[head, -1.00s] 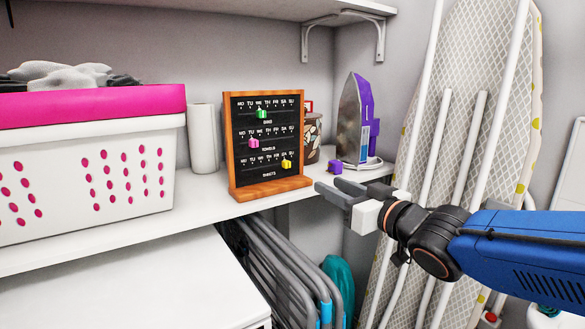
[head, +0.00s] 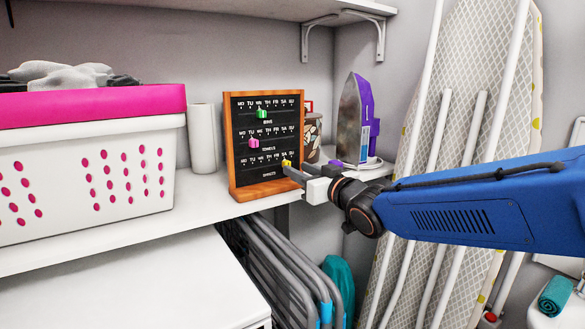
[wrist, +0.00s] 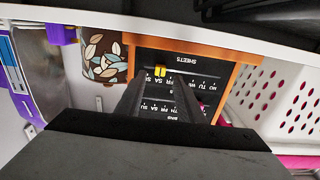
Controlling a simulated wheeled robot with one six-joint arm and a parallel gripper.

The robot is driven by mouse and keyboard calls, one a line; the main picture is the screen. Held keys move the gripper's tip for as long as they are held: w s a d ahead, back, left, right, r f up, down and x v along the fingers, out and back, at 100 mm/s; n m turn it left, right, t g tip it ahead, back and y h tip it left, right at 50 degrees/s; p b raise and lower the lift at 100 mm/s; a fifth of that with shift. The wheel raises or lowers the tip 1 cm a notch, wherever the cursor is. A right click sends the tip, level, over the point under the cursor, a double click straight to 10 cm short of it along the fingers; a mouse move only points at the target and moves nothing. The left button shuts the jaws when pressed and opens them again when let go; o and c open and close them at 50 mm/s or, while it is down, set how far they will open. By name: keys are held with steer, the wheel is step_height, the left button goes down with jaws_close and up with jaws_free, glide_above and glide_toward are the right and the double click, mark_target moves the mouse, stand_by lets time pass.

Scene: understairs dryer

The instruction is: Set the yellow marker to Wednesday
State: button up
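The wooden-framed black weekday board (head: 231,150) stands on the shelf with three rows of days. The yellow marker (head: 286,162) is on the bottom row, labelled SHEETS, at about SA, right of WE. My gripper (head: 290,172) is at the board's lower right, its fingertips close to the marker. In the wrist view the board (wrist: 230,54) appears upside down. There my gripper (wrist: 160,80) has its two fingers apart, with the yellow marker (wrist: 160,71) in line with the gap at the tips. I cannot tell whether a finger touches it.
A green marker (head: 262,113) and a pink marker (head: 253,143) sit on the upper rows. Behind the board's right side are a leaf-patterned canister (head: 313,137) and an iron (head: 352,118). A white-and-pink basket (head: 90,160) and a white roll (head: 202,140) stand to the left.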

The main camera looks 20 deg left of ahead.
mark_target(292, 183)
steer(key=shift+x, duration=1.95)
jaws_close()
